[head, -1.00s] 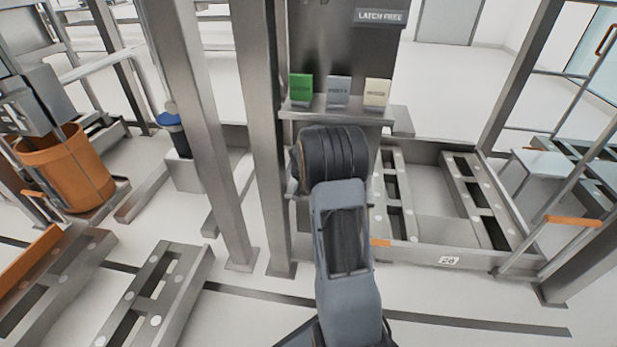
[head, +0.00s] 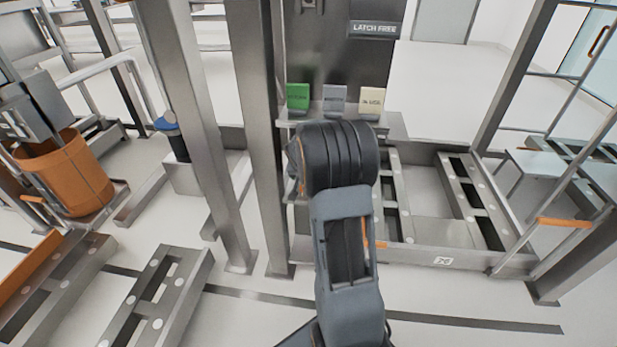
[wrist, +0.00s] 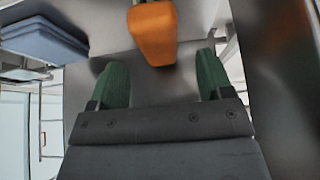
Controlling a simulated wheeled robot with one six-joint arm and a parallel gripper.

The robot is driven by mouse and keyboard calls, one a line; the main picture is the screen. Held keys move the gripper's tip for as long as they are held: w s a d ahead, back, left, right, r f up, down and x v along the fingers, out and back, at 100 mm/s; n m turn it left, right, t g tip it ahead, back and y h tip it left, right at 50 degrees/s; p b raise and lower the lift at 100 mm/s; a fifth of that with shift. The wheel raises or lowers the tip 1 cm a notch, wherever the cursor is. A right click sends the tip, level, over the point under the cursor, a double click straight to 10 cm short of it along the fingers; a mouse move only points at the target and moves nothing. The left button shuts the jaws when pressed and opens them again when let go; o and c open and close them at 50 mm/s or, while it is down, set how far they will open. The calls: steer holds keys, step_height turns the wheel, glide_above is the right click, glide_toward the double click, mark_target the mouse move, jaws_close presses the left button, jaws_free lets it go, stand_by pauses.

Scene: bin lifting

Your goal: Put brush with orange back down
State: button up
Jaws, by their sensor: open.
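An orange block-shaped thing (wrist: 153,34), which looks like the back of the brush, shows at the top middle of the wrist view, over a grey metal surface. Its bristles are not visible. My gripper (wrist: 165,82) has two green fingers spread apart with nothing between their tips. The orange thing appears just beyond and between the fingertips, with no visible contact. In the head view my arm covers the gripper and the brush.
A steel shelf (head: 392,126) holds a green card (head: 298,97), a grey card (head: 334,99) and a cream card (head: 371,101). Steel posts (head: 262,150) stand left of my arm. A blue padded thing (wrist: 42,42) is at the wrist view's upper left. An orange bin (head: 68,180) stands far left.

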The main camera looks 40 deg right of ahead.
steer(key=s+a+r+n+y+p, duration=0.1)
steer(key=s+a+r+n, duration=0.1)
steer(key=s+a+r, duration=0.3)
steer(key=s+a+r+n, duration=0.1)
steer(key=s+a+r, duration=0.3)
steer(key=a, duration=0.4)
steer(key=s+a+n+g+y, duration=0.1)
steer(key=s+a+n+y, duration=0.2)
steer(key=s+a, duration=0.8)
steer(key=s+n, duration=0.2)
steer(key=shift+s+a+r+n+g, duration=0.2)
steer(key=shift+r+n+g, duration=0.1)
steer(key=shift+r+n, duration=0.1)
